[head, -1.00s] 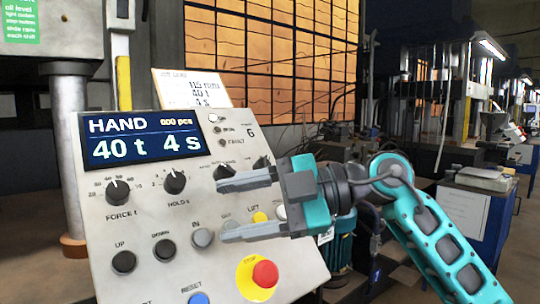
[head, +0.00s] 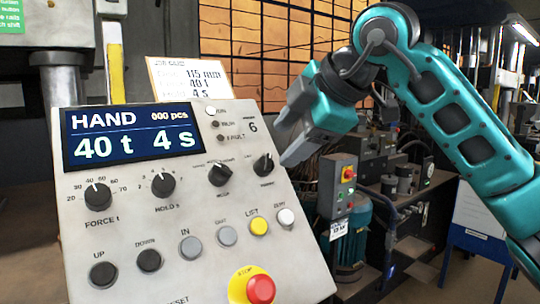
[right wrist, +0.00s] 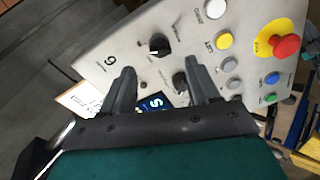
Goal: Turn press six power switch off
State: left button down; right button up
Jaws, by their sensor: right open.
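The sloped control panel (head: 200,270) of press 6 fills the left of the head view. A black rotary switch (head: 263,165) sits at its upper right below the "6", its pointer near upright; it also shows in the right wrist view (right wrist: 158,45). Its small labels are too blurred to read. The display (head: 130,134) is lit and reads HAND, 000 pcs, 40 t, 4 s. My right gripper (head: 284,135) is open and empty at the panel's upper right edge, close to the switch. In the right wrist view its fingers (right wrist: 162,70) point toward the panel, apart. My left gripper is out of view.
A second black knob (head: 220,174) is just left of the switch. Below are several push buttons, including a yellow one (head: 259,226), and the red emergency stop (head: 260,289). A job card (head: 188,80) stands behind the panel. Machinery with a small control box (head: 338,185) stands at right.

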aim_at(269, 159)
jog(key=p+x, duration=0.1)
jog(key=x, duration=0.6)
jog(key=shift+r, duration=0.1)
jog(key=c, duration=1)
